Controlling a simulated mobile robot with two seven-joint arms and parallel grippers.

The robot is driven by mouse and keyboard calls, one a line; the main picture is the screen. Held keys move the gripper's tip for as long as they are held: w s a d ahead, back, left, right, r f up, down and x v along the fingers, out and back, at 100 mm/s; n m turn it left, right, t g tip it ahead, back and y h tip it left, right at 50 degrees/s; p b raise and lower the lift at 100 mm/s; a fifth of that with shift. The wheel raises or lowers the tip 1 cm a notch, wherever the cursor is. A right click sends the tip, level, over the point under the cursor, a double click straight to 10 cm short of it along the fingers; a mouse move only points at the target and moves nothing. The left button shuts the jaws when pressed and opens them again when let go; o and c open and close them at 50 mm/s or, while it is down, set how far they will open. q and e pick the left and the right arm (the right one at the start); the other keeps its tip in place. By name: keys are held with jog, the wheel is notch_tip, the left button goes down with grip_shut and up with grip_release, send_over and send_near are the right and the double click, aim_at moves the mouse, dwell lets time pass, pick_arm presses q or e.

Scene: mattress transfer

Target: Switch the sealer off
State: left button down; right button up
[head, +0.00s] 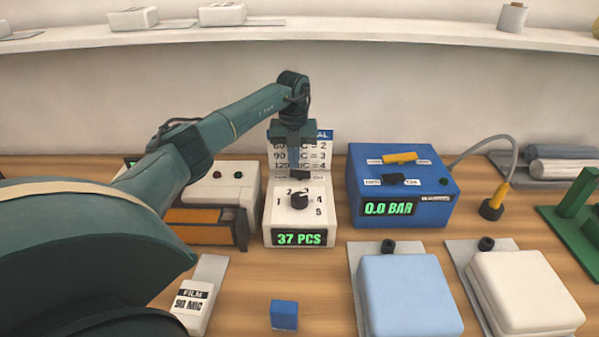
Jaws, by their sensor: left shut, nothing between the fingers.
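A long white machine (238,200), which looks like the sealer, stands left of centre, with an orange bar (190,232) along its front. My left gripper (297,170) points down above and behind this dial, in front of a printed card, shut and empty. I cannot tell whether it touches anything. My right gripper is not in view.
A blue pump box (350,195) reads 0.0 BAR and has a yellow and a black switch. A blue pack (410,290) and a white pack (525,290) lie at front right.

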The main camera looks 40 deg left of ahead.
aim_at(294, 172)
pick_arm(q)
jog(key=shift+f, duration=0.4)
jog(key=shift+f+b, duration=0.4)
jog(key=shift+f, duration=0.1)
dwell(0.3)
notch_tip(294, 172, up, 5)
jog(key=p, duration=0.4)
jog(key=shift+p, duration=0.3)
jog(key=shift+r+p, duration=0.5)
jog(key=shift+r, duration=0.55)
jog(key=shift+f, duration=0.1)
